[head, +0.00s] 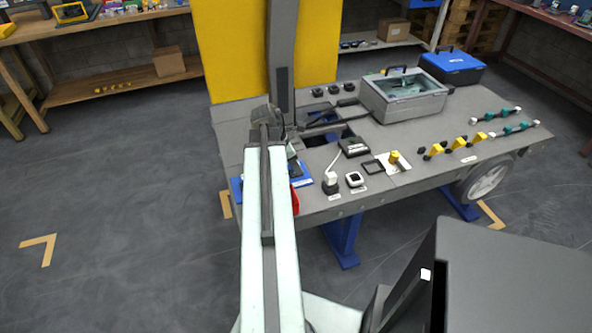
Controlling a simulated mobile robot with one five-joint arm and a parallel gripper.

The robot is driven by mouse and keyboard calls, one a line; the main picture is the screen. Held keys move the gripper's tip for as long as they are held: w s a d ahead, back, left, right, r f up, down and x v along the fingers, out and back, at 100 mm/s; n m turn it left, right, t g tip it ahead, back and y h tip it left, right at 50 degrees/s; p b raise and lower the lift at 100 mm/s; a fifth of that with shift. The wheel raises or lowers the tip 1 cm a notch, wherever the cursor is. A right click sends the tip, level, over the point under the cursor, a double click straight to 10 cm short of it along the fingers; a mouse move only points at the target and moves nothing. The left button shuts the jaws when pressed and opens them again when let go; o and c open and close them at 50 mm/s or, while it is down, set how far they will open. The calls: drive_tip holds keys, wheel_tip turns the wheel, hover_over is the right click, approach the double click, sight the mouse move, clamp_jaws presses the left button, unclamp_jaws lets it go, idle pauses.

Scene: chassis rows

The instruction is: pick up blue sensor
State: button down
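My pale arm reaches forward over the left front part of the grey worktable (400,130), and its dark end (267,118) is above the table. The fingers of my gripper cannot be told apart clearly from the dark parts around them. No blue sensor can be picked out with certainty. A blue mat or tray (304,182) lies partly hidden behind my arm, with a small dark item on it. Several teal-and-white parts (484,116) lie at the right of the table.
A grey clear-lidded case (402,98) and a blue toolbox (452,66) stand at the back. A black box (353,147), white-topped parts (330,180) and yellow-black parts (459,143) line the front. A yellow panel (232,55) rises behind.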

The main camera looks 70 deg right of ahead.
wheel_tip(320, 180, up, 10)
drive_tip(key=p, duration=1)
drive_tip(key=shift+r, duration=0.1)
